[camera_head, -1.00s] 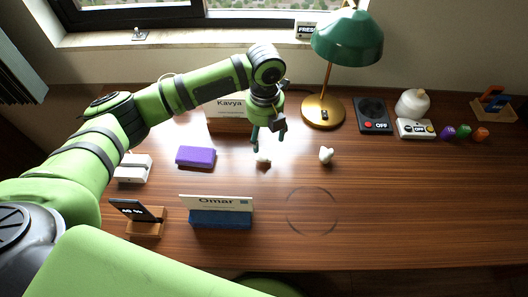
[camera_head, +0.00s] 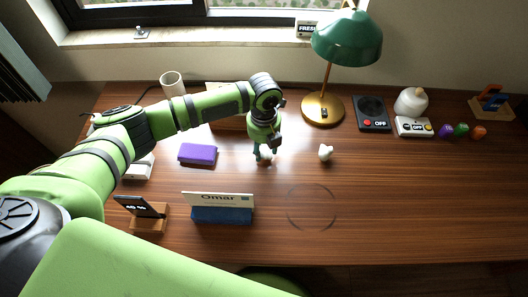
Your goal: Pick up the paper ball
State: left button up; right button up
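A small crumpled white ball (camera_head: 265,158) lies on the wooden desk, partly hidden by my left gripper. A second small white crumpled piece (camera_head: 325,153) lies to its right, clear of the gripper. I cannot tell for sure which of the two is the paper ball. My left gripper (camera_head: 266,153) points down over the first one, with its dark fingers apart on either side of it. No lift off the desk shows. My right gripper is not in view.
A purple block (camera_head: 197,154) lies left of the gripper, and an Omar name sign (camera_head: 219,208) stands in front. A green lamp (camera_head: 346,40) stands behind on the right. The desk's front right (camera_head: 420,210) is clear.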

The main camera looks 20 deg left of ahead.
pick_arm(q)
jog(key=shift+c, duration=0.8)
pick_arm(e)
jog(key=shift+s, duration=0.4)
